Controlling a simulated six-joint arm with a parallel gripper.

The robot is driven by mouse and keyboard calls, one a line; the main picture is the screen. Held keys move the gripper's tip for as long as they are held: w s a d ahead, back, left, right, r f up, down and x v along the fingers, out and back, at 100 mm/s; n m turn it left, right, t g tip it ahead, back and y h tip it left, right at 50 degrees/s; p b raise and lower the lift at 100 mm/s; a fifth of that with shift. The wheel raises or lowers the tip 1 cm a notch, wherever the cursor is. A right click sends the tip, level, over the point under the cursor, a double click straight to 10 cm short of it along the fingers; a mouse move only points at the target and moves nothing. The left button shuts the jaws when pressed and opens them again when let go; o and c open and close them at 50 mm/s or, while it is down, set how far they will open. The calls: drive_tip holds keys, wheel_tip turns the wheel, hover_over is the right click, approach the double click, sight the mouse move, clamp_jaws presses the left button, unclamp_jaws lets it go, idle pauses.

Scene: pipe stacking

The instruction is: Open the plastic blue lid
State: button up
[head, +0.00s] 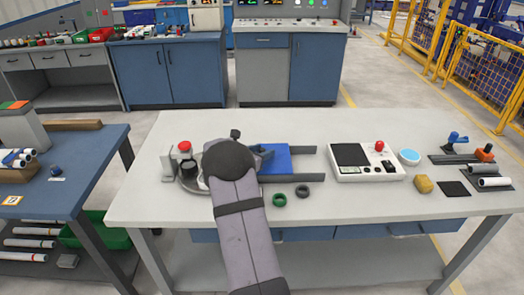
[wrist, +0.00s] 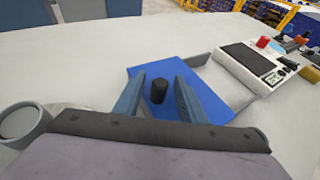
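The blue plastic lid (head: 293,163) is a flat panel near the middle of the white table. It also shows in the wrist view (wrist: 212,101), with a black knob (wrist: 158,91) standing on it. My gripper (head: 264,153) is at the lid's left side in the head view. In the wrist view my gripper (wrist: 159,78) is open, with one blue-grey finger on each side of the knob. Gaps show between the knob and both fingers. The knob is hidden in the head view, and my arm covers the area left of the lid.
Two grey rails (head: 306,178) extend right from the lid, with bare tabletop between them. A white control box (head: 366,161) with a red button stands farther right. A green ring (head: 279,200) and a dark ring (head: 302,191) lie in front. A red button (head: 184,147) is at left.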

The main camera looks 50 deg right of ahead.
drive_tip(key=shift+c, duration=0.2)
clamp_jaws()
drive_tip(key=s+d+b, duration=0.6)
drive_tip(key=s+d, duration=0.1)
drive_tip(key=d, duration=0.1)
drive_tip(key=shift+s+f, duration=0.15)
drive_tip(key=shift+s, duration=0.25)
drive_tip(key=shift+s+d, duration=0.15)
drive_tip(key=shift+s, duration=0.05)
drive_tip(key=shift+o, duration=0.2)
unclamp_jaws()
drive_tip(key=shift+r, duration=0.2)
